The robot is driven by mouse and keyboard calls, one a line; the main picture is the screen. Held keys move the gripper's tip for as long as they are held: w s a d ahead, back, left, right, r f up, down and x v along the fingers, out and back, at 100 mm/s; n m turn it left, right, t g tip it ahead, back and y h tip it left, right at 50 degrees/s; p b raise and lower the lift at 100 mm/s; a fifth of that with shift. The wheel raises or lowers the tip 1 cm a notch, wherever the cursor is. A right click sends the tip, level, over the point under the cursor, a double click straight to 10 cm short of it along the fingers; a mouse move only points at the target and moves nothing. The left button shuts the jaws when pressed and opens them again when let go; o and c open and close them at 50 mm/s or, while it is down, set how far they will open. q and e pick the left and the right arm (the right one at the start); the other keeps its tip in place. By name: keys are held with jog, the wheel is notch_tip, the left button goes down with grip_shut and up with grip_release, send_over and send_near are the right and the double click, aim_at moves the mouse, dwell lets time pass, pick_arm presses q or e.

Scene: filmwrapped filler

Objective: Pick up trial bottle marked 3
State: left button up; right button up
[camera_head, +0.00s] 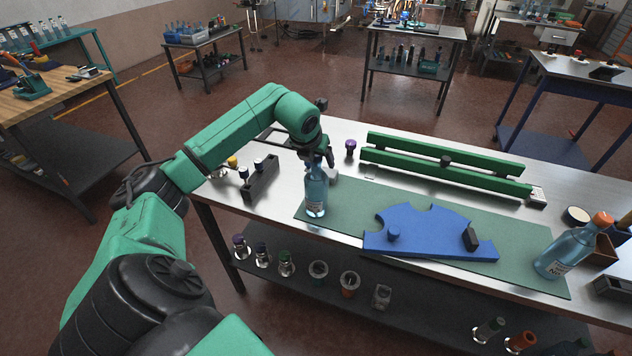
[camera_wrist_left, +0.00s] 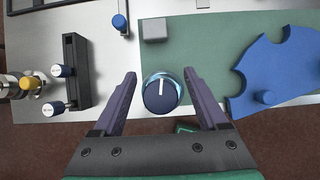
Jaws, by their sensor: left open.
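A clear blue bottle (camera_head: 316,196) with a pale label stands upright at the left end of the green mat (camera_head: 345,213). I cannot read its number. My left gripper (camera_head: 318,160) is directly over it, pointing down, and hides its top. In the left wrist view the bottle's dark blue cap with a white line (camera_wrist_left: 160,95) sits between the two open fingers of the gripper (camera_wrist_left: 160,74), with a gap on each side. A second blue bottle (camera_head: 563,254) with an orange cap and a label stands at the mat's right end. My right gripper is not in view.
A blue notched plate (camera_head: 425,233) lies on the mat, right of the near bottle. A black rack (camera_head: 261,181) with small knobbed pieces stands to the left. Green rails (camera_head: 440,165) lie at the back. A small grey block (camera_wrist_left: 154,29) is just beyond the bottle.

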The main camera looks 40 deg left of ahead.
pick_arm(q)
jog(key=shift+w+f, duration=0.25)
jog(key=shift+f, duration=0.2)
grip_shut()
jog(key=shift+r, duration=0.1)
jog(key=shift+a+r, duration=0.1)
dwell(0.9)
